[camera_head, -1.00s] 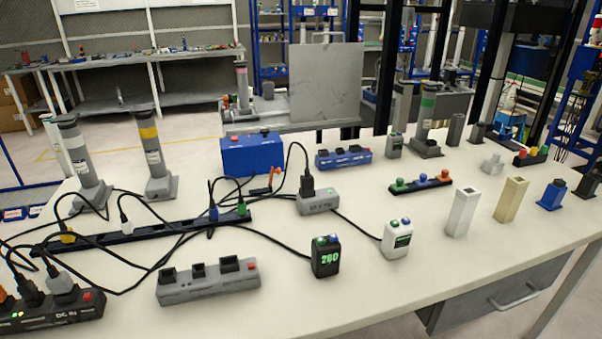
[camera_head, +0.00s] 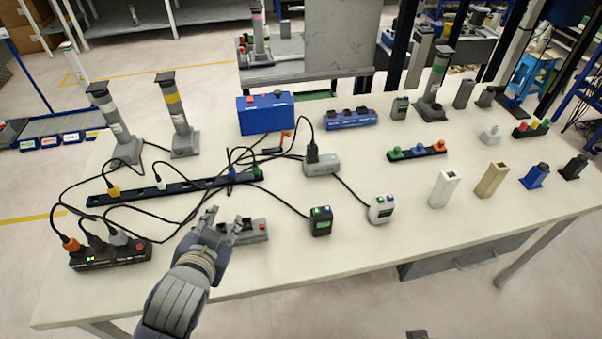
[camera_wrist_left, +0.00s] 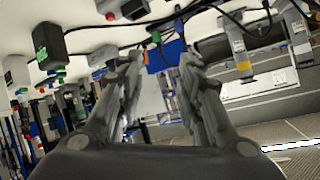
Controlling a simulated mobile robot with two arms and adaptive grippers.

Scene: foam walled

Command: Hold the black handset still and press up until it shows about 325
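The black handset (camera_head: 320,223) stands upright near the front edge of the table, with a green and a blue button on top. Its front display is too small to read now; a second ago it read 260. It also shows upside down in the left wrist view (camera_wrist_left: 48,45), with its green display lit. A small dark tip at the bottom edge may be my right gripper (camera_head: 417,334).
A white handset (camera_head: 381,210) stands just right of the black one. A grey strip (camera_head: 250,230) lies partly behind my left gripper. Black cables run across the left half. Bare tabletop lies in front of the black handset.

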